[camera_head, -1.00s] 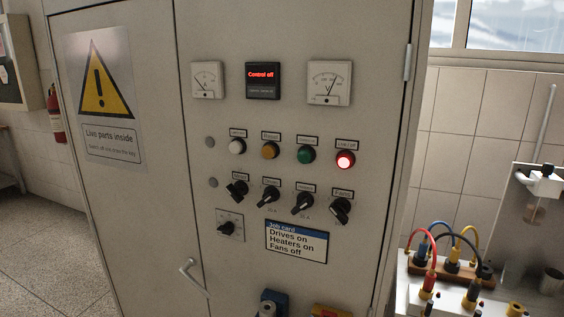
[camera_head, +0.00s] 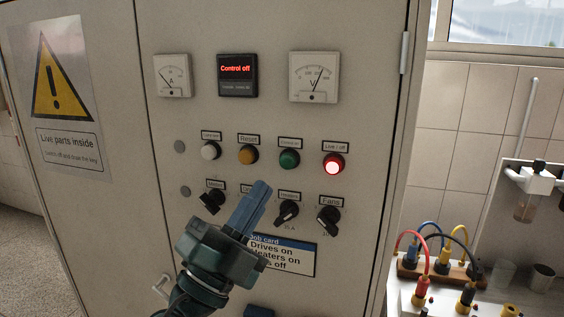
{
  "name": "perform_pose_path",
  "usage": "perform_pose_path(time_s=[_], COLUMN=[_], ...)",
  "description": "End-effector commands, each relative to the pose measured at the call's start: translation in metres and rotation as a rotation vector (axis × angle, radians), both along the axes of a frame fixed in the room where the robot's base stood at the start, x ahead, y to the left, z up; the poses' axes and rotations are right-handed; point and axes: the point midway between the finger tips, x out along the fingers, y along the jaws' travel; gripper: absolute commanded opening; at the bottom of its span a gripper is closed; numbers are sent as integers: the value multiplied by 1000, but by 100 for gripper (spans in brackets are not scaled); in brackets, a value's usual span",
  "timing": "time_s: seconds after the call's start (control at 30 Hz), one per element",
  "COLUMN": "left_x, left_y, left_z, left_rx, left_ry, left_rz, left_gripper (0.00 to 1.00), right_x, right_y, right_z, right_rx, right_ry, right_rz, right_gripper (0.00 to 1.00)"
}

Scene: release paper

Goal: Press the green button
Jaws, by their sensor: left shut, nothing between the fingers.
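The green button (camera_head: 289,159) is on the cabinet front, third in a row of round buttons and lamps, with a small label above it. To its left are a yellow button (camera_head: 248,154) and a white one (camera_head: 210,150); to its right a red lamp (camera_head: 333,164) is lit. My left gripper (camera_head: 257,192) is shut and empty, its blue fingers pointing up. In the picture its tips are below and left of the green button, apart from it. The gripper hides one rotary switch and part of the job card (camera_head: 299,256).
The grey cabinet (camera_head: 110,230) carries two meters, a display (camera_head: 237,75) reading "Control off", and black rotary switches (camera_head: 328,220) below the buttons. A bench with coloured cables (camera_head: 423,285) stands at the right. A door handle (camera_head: 161,285) sticks out at lower left.

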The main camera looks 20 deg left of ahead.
Motion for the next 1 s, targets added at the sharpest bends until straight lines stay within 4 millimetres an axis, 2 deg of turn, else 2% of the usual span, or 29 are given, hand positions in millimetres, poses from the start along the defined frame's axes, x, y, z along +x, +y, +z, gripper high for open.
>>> perform_pose_path(time_s=[0.27, 0.7, 1.0], left_x=[8, 66, 87], left_y=[0, -2, -3], left_z=[-1, -3, -1], left_rx=[-1, -2, -1], left_ry=[1, 0, 2], left_rz=[1, 2, 1], left_gripper=[0, 0, 0], right_x=[-1, 5, 8], right_y=[-1, 1, 8], right_z=[-1, -5, 0], right_rx=[0, 5, 20], right_ry=[2, -17, -44], right_rz=[-1, -1, 13], right_gripper=[36, 36, 36])
